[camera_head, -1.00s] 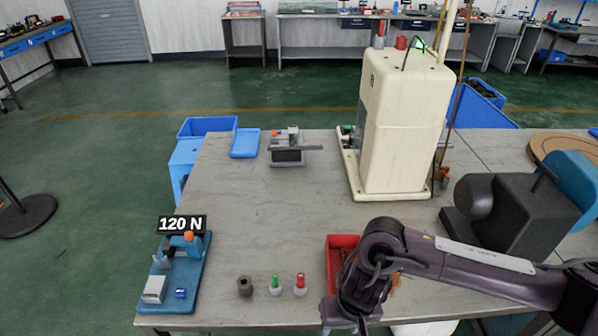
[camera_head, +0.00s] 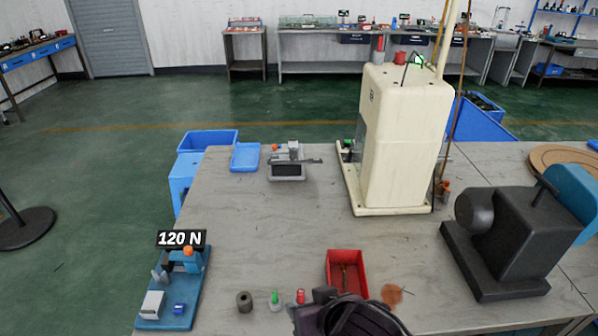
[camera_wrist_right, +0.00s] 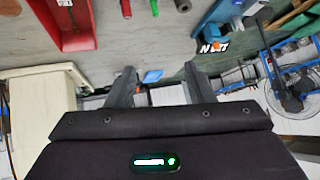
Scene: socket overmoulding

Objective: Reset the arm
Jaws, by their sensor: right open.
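My right arm, dark purple, shows only as a rounded part at the bottom edge of the head view, in front of the red bin (camera_head: 362,270). Its gripper is out of that picture. In the right wrist view my right gripper (camera_wrist_right: 160,82) shows two dark fingers spread apart with nothing between them. The red bin (camera_wrist_right: 78,38), a green piece and a red piece appear upside down past the fingers, apart from them. My left arm and gripper are not in view.
A grey table (camera_head: 270,220) carries a blue test stand (camera_head: 182,318) marked 120 N, a cream machine (camera_head: 402,140) and a dark grey machine (camera_head: 510,240). A small grey cylinder (camera_head: 244,301) stands near the front edge. The table's middle is clear.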

